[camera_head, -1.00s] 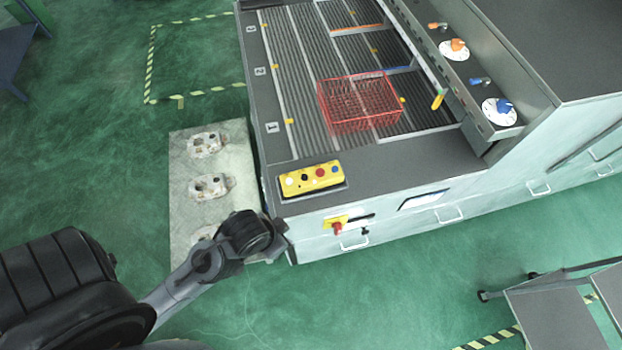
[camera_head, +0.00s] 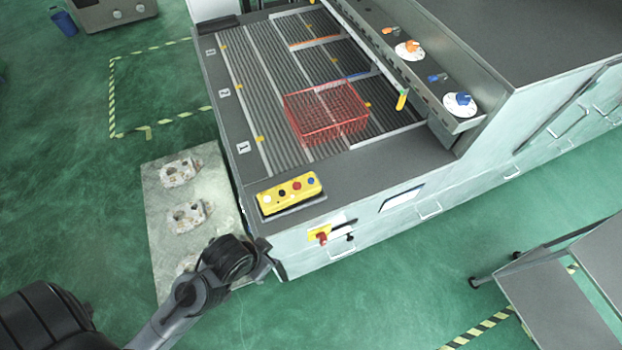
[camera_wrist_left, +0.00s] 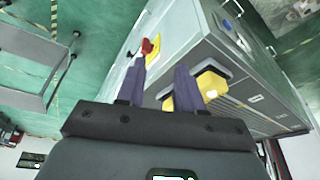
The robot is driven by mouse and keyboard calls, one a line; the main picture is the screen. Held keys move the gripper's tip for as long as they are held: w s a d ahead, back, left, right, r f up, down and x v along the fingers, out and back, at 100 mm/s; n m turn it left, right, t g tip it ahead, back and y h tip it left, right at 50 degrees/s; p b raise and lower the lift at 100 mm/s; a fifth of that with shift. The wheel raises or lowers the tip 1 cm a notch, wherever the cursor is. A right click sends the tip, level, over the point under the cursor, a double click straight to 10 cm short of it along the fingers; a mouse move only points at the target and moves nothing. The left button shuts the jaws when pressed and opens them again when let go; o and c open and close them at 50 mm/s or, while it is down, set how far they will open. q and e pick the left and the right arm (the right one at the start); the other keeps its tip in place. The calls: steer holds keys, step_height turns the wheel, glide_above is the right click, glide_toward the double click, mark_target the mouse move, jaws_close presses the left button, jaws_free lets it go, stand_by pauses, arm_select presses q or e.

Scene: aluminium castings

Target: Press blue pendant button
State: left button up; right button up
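The yellow pendant (camera_head: 273,203) lies on the dark front ledge of the machine, with white, black, red and blue buttons in a row. The blue button (camera_head: 311,181) is at its right end. My left gripper (camera_head: 268,262) is beside the machine's front left corner, below and left of the pendant and apart from it. In the left wrist view its two fingers (camera_wrist_left: 159,84) are spread with nothing between them. The pendant (camera_wrist_left: 214,84) shows there beyond the right finger, which partly hides it; the blue button cannot be made out. My right gripper is not in view.
A red wire basket (camera_head: 327,113) sits on the machine's roller bed. A red-and-yellow switch (camera_head: 320,236) projects from the front face. A pale plate (camera_head: 160,236) with several castings lies left of the machine. Grey steps (camera_head: 550,300) stand at lower right.

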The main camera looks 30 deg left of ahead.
arm_select(q)
jaws_close()
stand_by(1.5)
